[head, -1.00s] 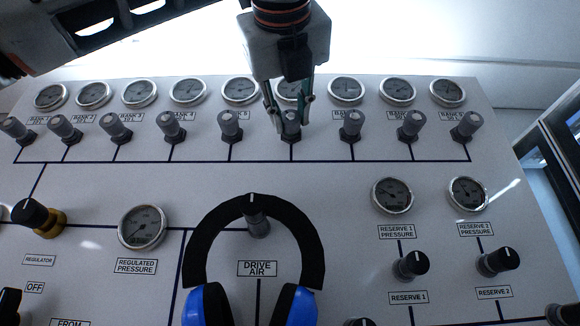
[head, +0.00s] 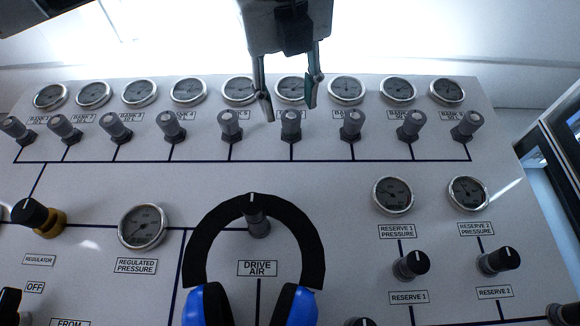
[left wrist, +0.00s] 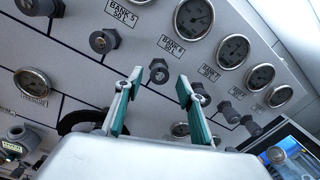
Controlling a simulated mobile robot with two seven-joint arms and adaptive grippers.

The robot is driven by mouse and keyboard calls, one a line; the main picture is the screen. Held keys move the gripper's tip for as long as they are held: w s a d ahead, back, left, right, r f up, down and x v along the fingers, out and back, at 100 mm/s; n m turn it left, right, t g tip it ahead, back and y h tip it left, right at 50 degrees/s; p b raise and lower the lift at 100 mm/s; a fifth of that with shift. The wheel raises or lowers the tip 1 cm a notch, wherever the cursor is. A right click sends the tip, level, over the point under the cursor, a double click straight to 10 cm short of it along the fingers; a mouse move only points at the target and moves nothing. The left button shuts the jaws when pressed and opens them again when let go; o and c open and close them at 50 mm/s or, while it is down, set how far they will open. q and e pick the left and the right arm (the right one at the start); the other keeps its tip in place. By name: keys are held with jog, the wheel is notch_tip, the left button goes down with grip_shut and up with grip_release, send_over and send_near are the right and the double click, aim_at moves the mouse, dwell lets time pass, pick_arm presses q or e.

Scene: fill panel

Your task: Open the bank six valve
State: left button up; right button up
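The bank six valve (head: 291,125) is a grey knob in the top row of the panel, under its round gauge (head: 292,89). In the left wrist view the knob (left wrist: 159,70) shows between and beyond my fingertips, under the BANK 6 label (left wrist: 170,47). My left gripper (head: 289,100) is open and empty, its two teal-lined fingers apart just above the knob in the head view; it also shows in the left wrist view (left wrist: 160,82). No contact with the knob is visible. Whether the knob is turned is hard to tell. My right gripper is not in view.
Neighbouring bank knobs stand close on both sides, such as bank five (head: 230,126) and the one to the right (head: 351,125). Headphones with blue cups (head: 252,207) show in front of the lower panel. Reserve knobs (head: 411,264) sit lower right.

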pick_arm(q)
jog(key=s, duration=0.8)
jog(key=shift+s+a, duration=0.2)
jog(key=shift+s, duration=0.05)
jog(key=shift+f, duration=0.1)
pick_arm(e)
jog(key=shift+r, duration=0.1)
